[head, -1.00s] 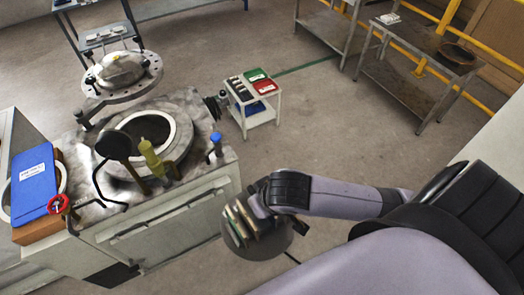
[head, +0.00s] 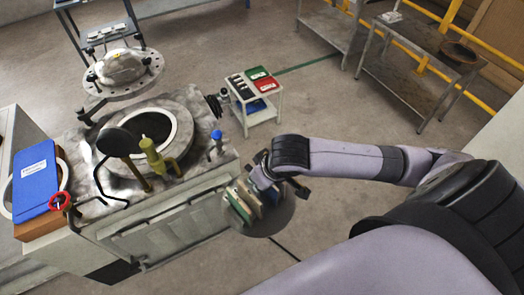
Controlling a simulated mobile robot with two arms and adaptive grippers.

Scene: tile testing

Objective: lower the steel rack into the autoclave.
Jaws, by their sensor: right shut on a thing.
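The autoclave (head: 198,225) stands at the left with its round top opening (head: 148,132) uncovered. Its domed lid (head: 121,66) is swung open behind the opening. My right gripper (head: 262,182) is shut on the steel rack (head: 262,222), a round plate with several upright tiles on it. The rack hangs in front of the autoclave's right front corner, apart from the opening and to its lower right. My gripper's fingers are partly hidden by the wrist and the tiles. My left gripper is not in view.
A yellow-green valve (head: 152,155), a black round gauge (head: 118,142) and a blue-topped fitting (head: 216,136) rise at the opening's front side. A small white cart (head: 262,119) stands behind right.

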